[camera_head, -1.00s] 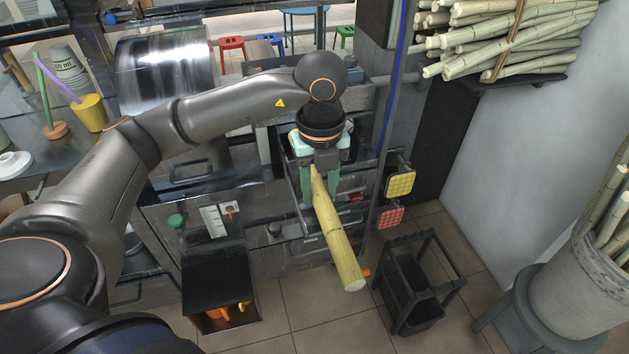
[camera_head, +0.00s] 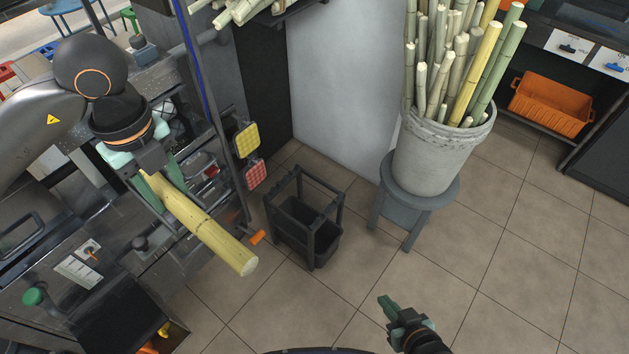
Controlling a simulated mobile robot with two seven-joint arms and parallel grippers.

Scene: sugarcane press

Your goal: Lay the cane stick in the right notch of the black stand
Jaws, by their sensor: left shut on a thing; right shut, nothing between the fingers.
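The yellow cane stick (camera_head: 210,235) is in my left gripper (camera_head: 157,186), which is shut on it near its upper-left end. The stick slants down to the right, its cut end pointing at the viewer. The black stand (camera_head: 312,238) is on the tiled floor to the right of the stick, apart from it. It is an open frame with a dark bin inside and raised ends on top. Nothing lies across it. My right gripper (camera_head: 386,304) is shut and empty, low in the view, in front of the stand and to its right.
A grey bucket (camera_head: 430,160) of upright canes stands on a grey stool (camera_head: 405,205) right of the stand. The press machine with yellow (camera_head: 246,140) and red (camera_head: 257,174) pads is at left. An orange crate (camera_head: 550,104) is on a far-right shelf. Floor in front is clear.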

